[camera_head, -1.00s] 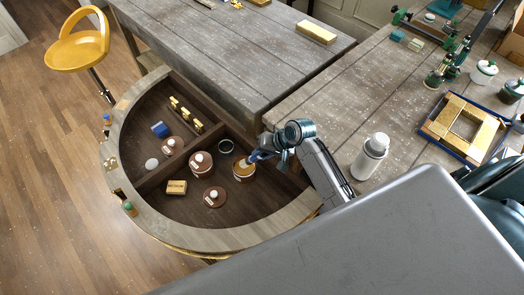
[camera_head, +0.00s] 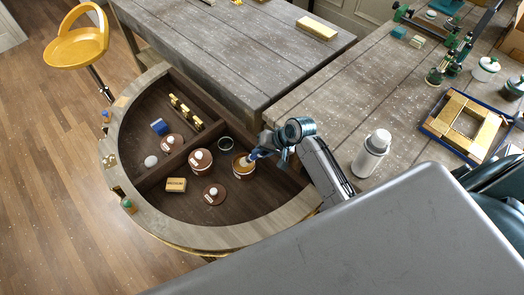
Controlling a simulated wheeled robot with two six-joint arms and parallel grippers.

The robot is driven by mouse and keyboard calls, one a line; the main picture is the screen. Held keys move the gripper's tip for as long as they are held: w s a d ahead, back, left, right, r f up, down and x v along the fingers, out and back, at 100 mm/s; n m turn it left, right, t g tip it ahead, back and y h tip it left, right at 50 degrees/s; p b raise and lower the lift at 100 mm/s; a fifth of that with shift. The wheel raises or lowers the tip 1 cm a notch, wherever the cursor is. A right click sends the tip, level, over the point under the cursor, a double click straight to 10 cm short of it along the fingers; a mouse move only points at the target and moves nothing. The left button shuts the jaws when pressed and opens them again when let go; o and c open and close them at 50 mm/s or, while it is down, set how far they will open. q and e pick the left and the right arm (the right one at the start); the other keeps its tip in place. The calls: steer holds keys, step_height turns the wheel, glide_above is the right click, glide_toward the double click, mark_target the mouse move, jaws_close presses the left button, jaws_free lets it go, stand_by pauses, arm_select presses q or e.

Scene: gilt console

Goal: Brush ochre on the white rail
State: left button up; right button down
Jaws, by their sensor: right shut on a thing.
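My right gripper (camera_head: 264,150) is over the half-round console tray. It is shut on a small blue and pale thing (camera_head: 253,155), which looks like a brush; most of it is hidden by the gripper. Its pale end is at the mouth of an open pot with ochre inside (camera_head: 241,171); whether it touches the paint is unclear. A pot with a white top (camera_head: 200,161) stands just left of it. I cannot pick out the white rail for certain. My left gripper is not in view.
The curved console (camera_head: 122,172) has a raised rim and dark dividers.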

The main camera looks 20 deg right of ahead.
steer(key=shift+f, duration=0.65)
stand_by(0.3)
stand_by(1.9)
step_height(320, 180, up, 2)
steer(key=p, duration=0.3)
steer(key=shift+r, duration=2.5)
